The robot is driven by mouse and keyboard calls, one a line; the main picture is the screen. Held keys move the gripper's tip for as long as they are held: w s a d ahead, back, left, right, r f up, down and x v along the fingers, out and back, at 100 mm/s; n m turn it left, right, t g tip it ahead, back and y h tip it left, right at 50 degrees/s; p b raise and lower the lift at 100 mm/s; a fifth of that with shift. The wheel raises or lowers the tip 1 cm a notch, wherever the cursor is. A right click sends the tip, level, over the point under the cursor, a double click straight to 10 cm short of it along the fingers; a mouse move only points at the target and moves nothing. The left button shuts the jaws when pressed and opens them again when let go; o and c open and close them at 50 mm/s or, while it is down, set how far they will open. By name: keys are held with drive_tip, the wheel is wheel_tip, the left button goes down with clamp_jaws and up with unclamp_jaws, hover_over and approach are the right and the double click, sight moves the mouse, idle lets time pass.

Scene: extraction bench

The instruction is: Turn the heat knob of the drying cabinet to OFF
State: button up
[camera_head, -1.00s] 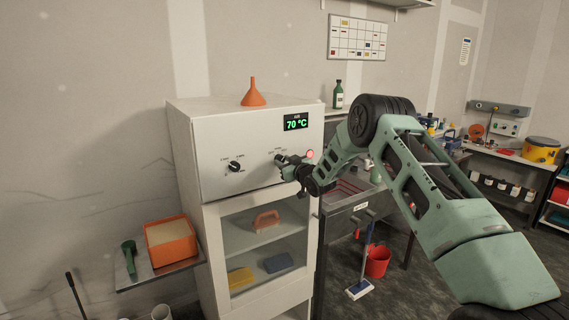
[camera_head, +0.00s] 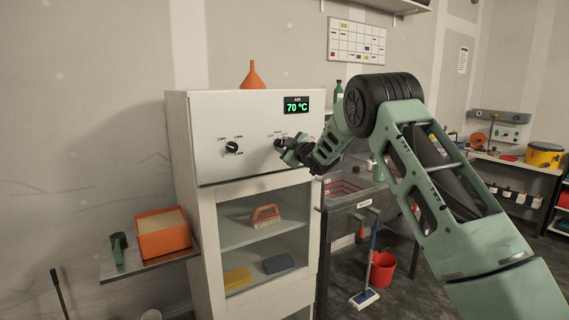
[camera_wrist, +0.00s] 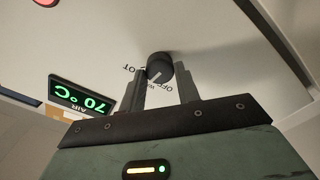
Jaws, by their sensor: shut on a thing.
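The drying cabinet (camera_head: 205,160) is a white box with a glass-doored lower part. Its display (camera_head: 296,105) reads 70 °C in green; it shows upside down in the wrist view (camera_wrist: 82,95). The heat knob (camera_wrist: 160,66) is dark and round with a white pointer line. The line points to the lower left in the wrist view, with OFF, HOT and a partly hidden label around the knob. My gripper (camera_wrist: 166,76) is shut on the knob, one finger on either side.
A second black knob (camera_head: 231,147) sits left on the panel. An orange funnel (camera_head: 252,76) stands on top of the cabinet. An orange box (camera_head: 162,240) rests on a side shelf at left. A sink bench (camera_head: 350,200) is close on the right, below my arm.

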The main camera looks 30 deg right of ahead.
drive_tip(key=n+b, duration=0.2)
drive_tip(key=b, duration=0.1)
drive_tip(key=n+b, duration=0.2)
drive_tip(key=b, duration=0.1)
drive_tip(key=n+b, duration=0.2)
drive_tip(key=b, duration=0.1)
drive_tip(key=shift+f, duration=0.4)
drive_tip(key=n+b, duration=0.4)
drive_tip(key=n, duration=0.1)
drive_tip(key=shift+r+b, duration=0.2)
drive_tip(key=shift+b, duration=0.2)
drive_tip(key=o, duration=1)
drive_tip(key=shift+r, duration=0.1)
drive_tip(key=s+b, duration=0.1)
drive_tip(key=s, duration=0.4)
drive_tip(key=s+b, duration=0.2)
drive_tip(key=s, duration=0.4)
drive_tip(key=s+b, duration=0.1)
drive_tip(key=s, duration=0.5)
drive_tip(key=shift+s+d, duration=0.25)
drive_tip(key=shift+d, duration=0.05)
